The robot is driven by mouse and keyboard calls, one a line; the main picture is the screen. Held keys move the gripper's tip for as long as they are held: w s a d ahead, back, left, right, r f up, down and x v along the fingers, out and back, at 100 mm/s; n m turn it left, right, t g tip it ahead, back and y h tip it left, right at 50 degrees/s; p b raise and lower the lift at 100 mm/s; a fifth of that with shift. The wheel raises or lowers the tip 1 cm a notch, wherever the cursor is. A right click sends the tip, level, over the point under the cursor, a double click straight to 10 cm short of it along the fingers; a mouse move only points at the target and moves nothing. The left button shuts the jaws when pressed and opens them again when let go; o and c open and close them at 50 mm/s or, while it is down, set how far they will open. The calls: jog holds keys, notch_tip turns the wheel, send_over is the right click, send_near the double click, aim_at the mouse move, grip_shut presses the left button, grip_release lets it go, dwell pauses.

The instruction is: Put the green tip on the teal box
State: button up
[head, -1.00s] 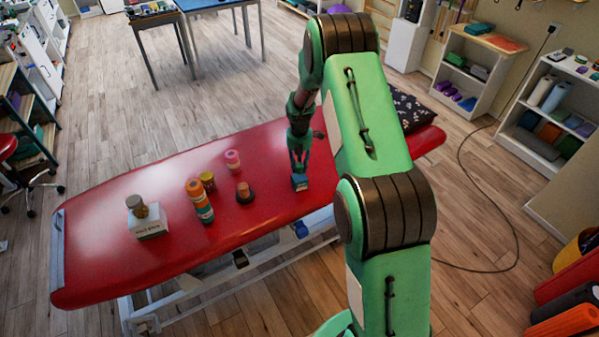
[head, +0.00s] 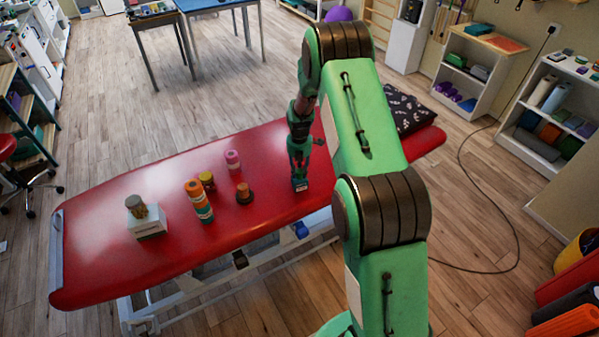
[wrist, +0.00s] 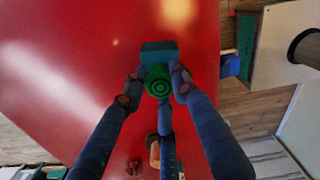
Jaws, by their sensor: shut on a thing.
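The green tip (wrist: 158,82) is a round piece with concentric rings, held between the fingertips of my gripper (wrist: 158,75) in the wrist view. The teal box (wrist: 159,47) lies on the red treatment table just beyond the fingertips, and the tip overlaps its near edge in the picture. I cannot tell whether tip and box touch. In the head view my gripper (head: 299,172) points down over the teal box (head: 300,187), of which only a small part shows. The tip is not clear in that view.
The red table (head: 110,240) carries a white box (head: 148,225) with a jar on top, an orange-topped stack (head: 200,203), a yellow-brown jar (head: 207,180), a pink cylinder (head: 233,160) and a dark-based orange piece (head: 243,192). A dark patterned pillow (head: 405,108) lies at the right end.

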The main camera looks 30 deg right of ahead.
aim_at(299, 170)
jog(key=shift+f, duration=0.2)
jog(key=o, duration=0.9)
jog(key=shift+o, duration=0.2)
jog(key=shift+r, duration=0.15)
notch_tip(299, 170, up, 12)
jog(key=p, duration=0.1)
jog(key=shift+p, duration=0.4)
jog(key=shift+a+r, duration=0.1)
jog(key=shift+r, duration=0.05)
